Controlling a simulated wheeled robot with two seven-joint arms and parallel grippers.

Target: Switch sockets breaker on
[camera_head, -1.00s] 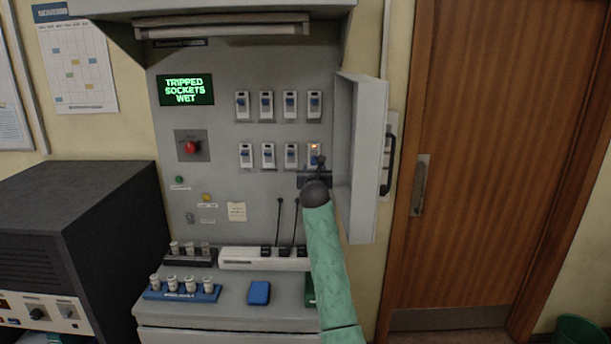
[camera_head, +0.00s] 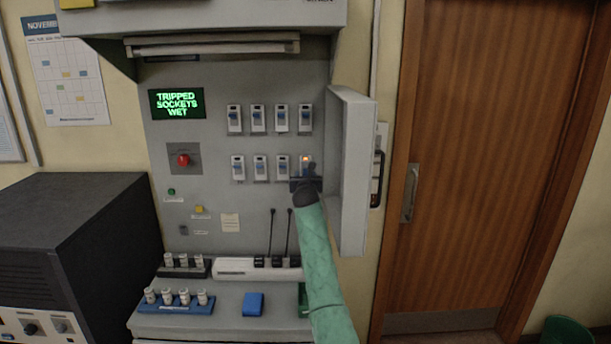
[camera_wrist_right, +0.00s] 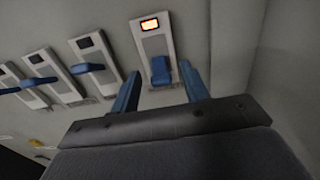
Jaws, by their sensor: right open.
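The breaker with the lit orange window (camera_head: 307,160) is the rightmost of the lower row on the grey panel. In the right wrist view this lit breaker (camera_wrist_right: 155,45) shows its blue lever (camera_wrist_right: 160,70) hanging below the window. My right gripper (camera_head: 307,180) is in front of its lower part and partly hides it. In the right wrist view the two blue fingers of my right gripper (camera_wrist_right: 160,88) are apart, one on each side of the lever's lower end, with nothing held between them. Contact with the lever cannot be told. My left gripper is not in view.
The open cabinet door (camera_head: 352,165) stands close to the right of my gripper. Neighbouring breakers (camera_head: 282,167) are to the left. A green screen (camera_head: 177,104) reads "TRIPPED SOCKETS WET". A red button (camera_head: 183,160) and a desk shelf with blue items (camera_head: 253,304) are lower left.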

